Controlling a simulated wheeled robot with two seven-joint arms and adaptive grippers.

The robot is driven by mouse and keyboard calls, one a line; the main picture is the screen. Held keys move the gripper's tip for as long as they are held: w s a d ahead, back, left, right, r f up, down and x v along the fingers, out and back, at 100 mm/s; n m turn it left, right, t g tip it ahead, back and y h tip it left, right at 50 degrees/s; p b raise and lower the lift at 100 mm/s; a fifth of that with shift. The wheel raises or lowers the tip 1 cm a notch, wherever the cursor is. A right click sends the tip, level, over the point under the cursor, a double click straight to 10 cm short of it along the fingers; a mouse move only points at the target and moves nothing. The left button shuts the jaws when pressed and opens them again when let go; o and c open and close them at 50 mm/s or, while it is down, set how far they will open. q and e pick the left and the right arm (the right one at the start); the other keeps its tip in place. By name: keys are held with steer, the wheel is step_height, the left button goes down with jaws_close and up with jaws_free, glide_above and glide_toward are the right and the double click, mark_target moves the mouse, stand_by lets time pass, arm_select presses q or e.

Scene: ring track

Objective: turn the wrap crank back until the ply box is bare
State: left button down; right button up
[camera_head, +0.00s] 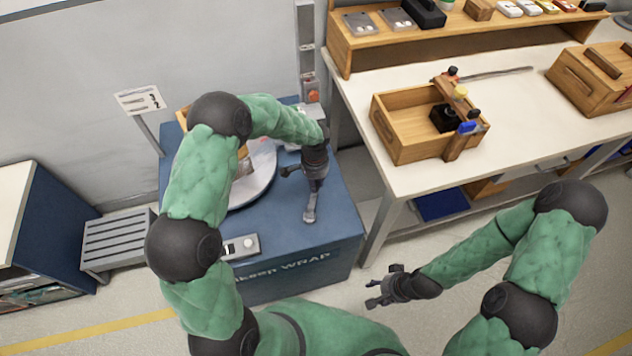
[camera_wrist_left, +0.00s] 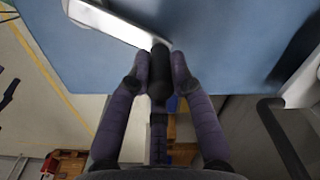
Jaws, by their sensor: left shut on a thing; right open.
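The blue wrap machine (camera_head: 315,235) stands left of the bench with a round pale turntable (camera_head: 262,175) on top. Wooden parts that may be the ply box (camera_head: 243,163) show at the turntable, mostly hidden by my left arm; I cannot tell how much wrap is on them. My left gripper (camera_head: 312,172) is over the right part of the machine top, shut on the crank's dark grip (camera_wrist_left: 160,75). The crank's silver arm (camera_wrist_left: 112,24) runs to the upper left in the left wrist view. My right gripper (camera_head: 385,288) is open and empty, above the floor before the machine.
A workbench (camera_head: 365,82) on the right holds an open wooden tray (camera_head: 405,145) with tools and a second wooden box (camera_head: 590,85). A numbered sign (camera_head: 140,100) stands behind the machine. A grey slatted stand (camera_head: 115,240) is at left.

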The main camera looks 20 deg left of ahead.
arm_select(q)
steer(key=c, duration=1.1)
jaws_free()
steer(key=shift+a, duration=0.1)
steer(key=shift+r, duration=0.1)
step_height(320, 180, up, 12)
steer(key=shift+f, duration=0.1)
